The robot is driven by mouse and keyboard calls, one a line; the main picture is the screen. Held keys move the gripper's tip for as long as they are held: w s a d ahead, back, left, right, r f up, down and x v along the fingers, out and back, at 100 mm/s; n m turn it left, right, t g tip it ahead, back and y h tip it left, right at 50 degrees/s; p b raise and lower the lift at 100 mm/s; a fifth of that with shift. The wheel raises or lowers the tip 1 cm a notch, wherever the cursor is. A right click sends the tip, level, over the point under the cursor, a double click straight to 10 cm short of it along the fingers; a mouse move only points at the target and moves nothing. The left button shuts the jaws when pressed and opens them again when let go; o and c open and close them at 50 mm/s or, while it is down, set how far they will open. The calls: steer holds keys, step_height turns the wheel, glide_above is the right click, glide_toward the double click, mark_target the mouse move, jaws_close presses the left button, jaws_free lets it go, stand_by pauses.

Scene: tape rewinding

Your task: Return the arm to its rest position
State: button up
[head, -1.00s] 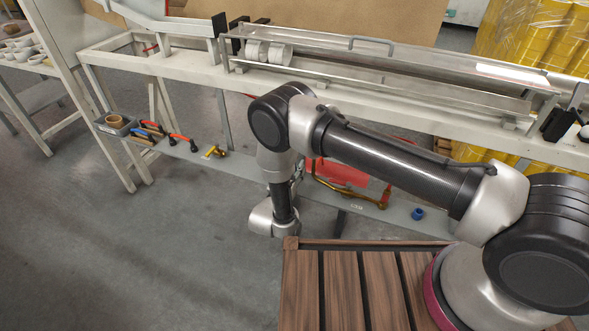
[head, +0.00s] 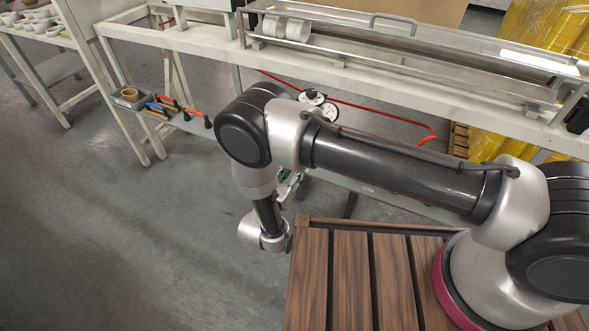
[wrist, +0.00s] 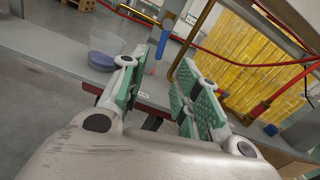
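My gripper (wrist: 163,75) fills the lower half of the wrist view. Its two fingers, with green pads and white knuckles, stand well apart. I see nothing held between them. In the head view, my arm reaches left from its base, over the brown slatted top. Its elbow is at the left and the wrist hangs down beyond the top's left edge. Part of my gripper (head: 289,184) shows there behind the forearm; the rest is hidden.
A long pale metal bench (head: 205,43) with a clear-sided trough and silver rolls (head: 287,28) runs along the back. A grey bin (head: 130,97) and handled tools (head: 180,108) lie on a lower shelf. Yellow wrapped stacks (wrist: 240,75) stand beyond. The floor (head: 140,240) at left is clear.

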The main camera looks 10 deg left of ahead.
steer(key=s+d+r+m+g+h, duration=0.1)
steer(key=s+d+m+g+h, duration=0.15)
steer(key=d, duration=0.35)
steer(key=s+d+r+m+g+h, duration=0.1)
steer(key=d+r+m+g+h, duration=0.1)
steer(key=d+m+g+h, duration=0.3)
steer(key=s+d+r+m+g+y, duration=0.1)
steer(key=s+d+r+m+y, duration=0.3)
steer(key=d+r+m, duration=0.4)
steer(key=s+d+r+m+g+y, duration=0.2)
steer(key=s+d+r+m+y, duration=0.3)
steer(key=d+r, duration=0.8)
steer(key=s+d+r+m+g+y, duration=0.2)
steer(key=s+d+r+m, duration=0.6)
steer(key=r, duration=1.5)
steer(key=d+m+y, duration=0.2)
steer(key=d+m, duration=0.1)
steer(key=m, duration=0.2)
steer(key=shift+d+r+y, duration=0.15)
steer(key=shift+y, duration=0.2)
